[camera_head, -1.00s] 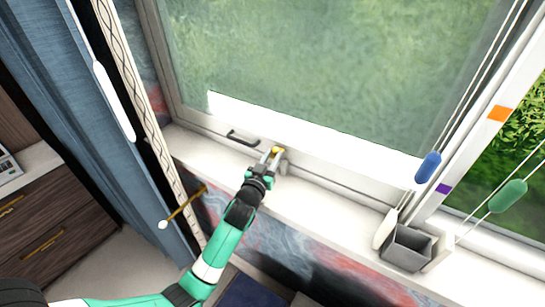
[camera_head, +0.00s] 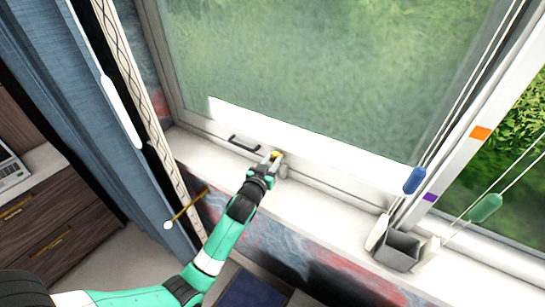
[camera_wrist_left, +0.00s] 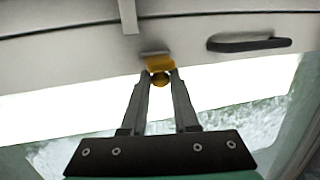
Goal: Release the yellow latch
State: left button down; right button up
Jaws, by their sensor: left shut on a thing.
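The yellow latch (camera_head: 275,154) is on the bottom rail of the window, right of a dark handle. In the left wrist view the latch (camera_wrist_left: 160,66) has a yellow plate with a round yellow knob below it. My left gripper (camera_head: 272,160) reaches up to the latch from below. In the left wrist view both fingertips of my left gripper (camera_wrist_left: 160,78) close on either side of the round knob. The fingers partly hide the latch in the head view. My right gripper is in neither view.
A dark handle (camera_head: 243,143) is left of the latch and also shows in the left wrist view (camera_wrist_left: 249,44). A grey open box (camera_head: 399,251) stands on the sill at right. Blue (camera_head: 415,180) and green (camera_head: 486,207) cord weights hang nearby. A blue curtain (camera_head: 70,110) hangs at left.

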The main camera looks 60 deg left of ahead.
pick_arm(q)
jog(key=c, duration=0.7)
grip_release()
jog(key=p+v, duration=0.2)
jog(key=v, duration=0.9)
jog(key=shift+s+d, duration=0.2)
jog(key=shift+s, duration=0.05)
jog(key=shift+w, duration=0.1)
